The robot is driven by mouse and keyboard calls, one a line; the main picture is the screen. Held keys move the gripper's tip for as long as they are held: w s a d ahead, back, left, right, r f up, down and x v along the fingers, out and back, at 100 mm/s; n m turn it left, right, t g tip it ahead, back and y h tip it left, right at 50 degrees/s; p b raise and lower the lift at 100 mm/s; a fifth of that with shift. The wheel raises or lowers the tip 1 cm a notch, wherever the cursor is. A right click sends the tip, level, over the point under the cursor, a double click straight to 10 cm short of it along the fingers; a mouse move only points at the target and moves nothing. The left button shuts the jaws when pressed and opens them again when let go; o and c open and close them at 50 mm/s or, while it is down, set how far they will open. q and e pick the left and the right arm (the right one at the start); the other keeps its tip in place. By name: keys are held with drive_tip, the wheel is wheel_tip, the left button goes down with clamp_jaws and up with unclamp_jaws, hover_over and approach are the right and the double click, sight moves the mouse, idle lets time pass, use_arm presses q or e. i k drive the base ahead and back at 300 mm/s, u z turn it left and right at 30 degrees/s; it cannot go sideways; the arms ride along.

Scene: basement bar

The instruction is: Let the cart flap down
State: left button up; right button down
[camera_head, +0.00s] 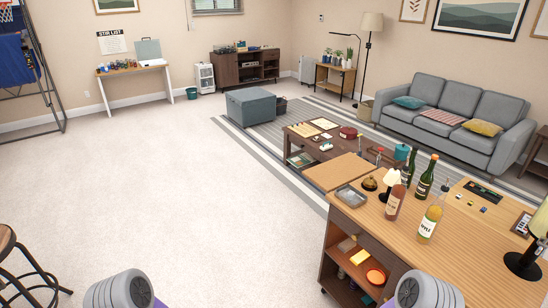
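The wooden cart (475,250) stands at the lower right, its long top running off toward the right edge. The cart flap (336,172) is a flat tan panel at the cart's far end. It looks raised, about level with the top; its support is hidden. A grey metal tray (350,197), a bell and several bottles stand on the top near the flap. Only grey rounded parts of my arms show at the bottom edge, left and right of centre. Neither gripper is in view.
Open shelves (352,265) on the cart's near side hold small items. A low coffee table (318,142) stands just beyond the flap. A stool (20,265) is at the lower left. The pale carpet (190,190) left of the cart is clear.

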sight(330, 176)
drive_tip(key=z, duration=0.5)
drive_tip(key=i, duration=1.7)
drive_tip(key=u, duration=0.45)
